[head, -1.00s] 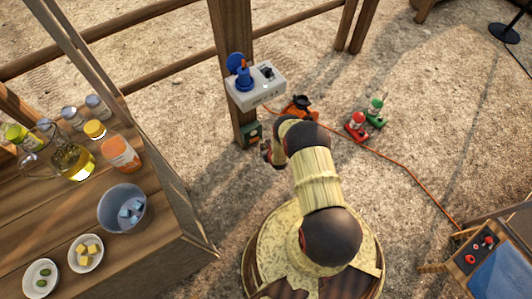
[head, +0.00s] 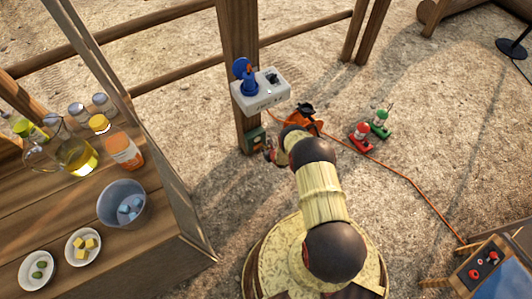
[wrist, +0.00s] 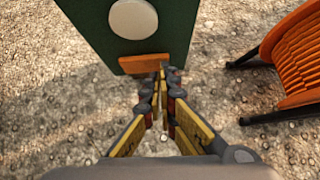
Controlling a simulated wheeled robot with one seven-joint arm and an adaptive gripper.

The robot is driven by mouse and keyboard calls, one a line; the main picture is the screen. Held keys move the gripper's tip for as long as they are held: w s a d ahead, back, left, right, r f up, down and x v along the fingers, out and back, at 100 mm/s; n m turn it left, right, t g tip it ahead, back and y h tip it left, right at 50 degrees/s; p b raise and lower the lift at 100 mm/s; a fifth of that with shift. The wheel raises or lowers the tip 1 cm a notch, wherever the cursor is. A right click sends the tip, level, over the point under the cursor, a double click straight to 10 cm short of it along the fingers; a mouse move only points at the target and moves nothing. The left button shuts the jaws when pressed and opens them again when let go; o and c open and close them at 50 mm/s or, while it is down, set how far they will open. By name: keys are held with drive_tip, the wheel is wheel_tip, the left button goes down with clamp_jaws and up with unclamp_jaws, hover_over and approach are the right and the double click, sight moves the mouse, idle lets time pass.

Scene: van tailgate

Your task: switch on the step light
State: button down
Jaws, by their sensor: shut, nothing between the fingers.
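A dark green box (head: 255,139) is fixed low on the wooden post, taken to be the step light. In the wrist view, the green box (wrist: 90,25) has a round pale disc (wrist: 133,18) and an orange bar (wrist: 140,63) below it. My gripper (wrist: 161,76) is shut and empty. Its fingertips are at the right end of the orange bar and overlap its lower edge. I cannot tell whether they touch it. In the head view my gripper (head: 270,152) is small, close to the box and partly hidden by my arm.
A white socket box (head: 262,93) with a blue plug and a switch is higher on the post. An orange cable reel (head: 303,118) stands just right of my gripper; it also shows in the wrist view (wrist: 296,52). A wooden counter (head: 150,245) with dishes and bottles is at left.

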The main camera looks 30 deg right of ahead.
drive_tip(key=shift+w, duration=0.1)
drive_tip(key=shift+f, duration=0.1)
drive_tip(key=shift+a, duration=0.1)
drive_tip(key=shift+s+a, duration=0.3)
drive_tip(key=shift+a, duration=0.35)
